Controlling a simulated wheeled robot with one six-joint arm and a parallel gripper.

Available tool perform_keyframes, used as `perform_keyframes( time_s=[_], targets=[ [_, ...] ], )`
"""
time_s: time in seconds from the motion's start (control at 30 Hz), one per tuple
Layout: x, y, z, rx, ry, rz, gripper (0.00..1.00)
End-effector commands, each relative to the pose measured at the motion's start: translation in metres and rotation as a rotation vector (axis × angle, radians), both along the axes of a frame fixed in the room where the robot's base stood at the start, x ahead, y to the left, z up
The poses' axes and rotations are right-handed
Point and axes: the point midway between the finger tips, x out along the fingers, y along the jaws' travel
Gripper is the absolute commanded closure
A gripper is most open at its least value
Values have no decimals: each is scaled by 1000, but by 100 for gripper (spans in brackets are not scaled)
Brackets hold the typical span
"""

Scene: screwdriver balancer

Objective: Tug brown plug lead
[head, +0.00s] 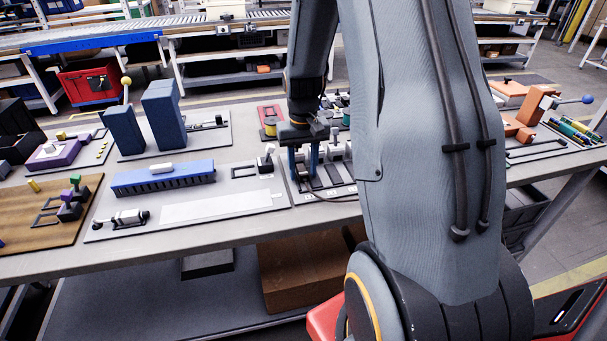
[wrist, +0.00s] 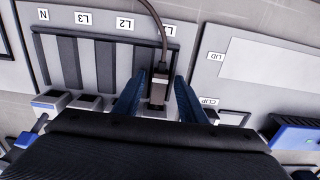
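The brown plug lead (wrist: 160,48) runs as a thin brown cord down to a dark plug (wrist: 157,88) in the wrist view. The plug sits at the right end of a slotted block (wrist: 75,62) labelled N, L3, L2, with a partly hidden label by the cord. My gripper (wrist: 160,92) has its two blue fingers on either side of the plug, with narrow gaps visible, so it looks open around it. In the head view my gripper (head: 304,165) is low over the board (head: 328,190); the plug is hard to make out there.
Left of it is a board (head: 215,207) with a blue slotted bar (head: 163,177). Tall blue blocks (head: 160,112) stand behind. Grey levers (wrist: 90,102) show close to the fingers. An orange fixture (head: 538,105) is at the right of the table.

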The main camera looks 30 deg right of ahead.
Motion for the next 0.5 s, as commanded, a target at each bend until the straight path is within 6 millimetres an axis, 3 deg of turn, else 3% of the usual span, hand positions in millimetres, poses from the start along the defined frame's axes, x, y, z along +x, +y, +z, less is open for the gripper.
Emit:
perform_keyframes(
  time_s=[0.13, 0.33, 0.5],
  targets=[
    [0, 0, 0, 0, 0, 0, 66],
    [0, -1, 0, 0, 0, -1, 100],
    [0, -1, 1, 0, 0, -1, 100]
  ],
)
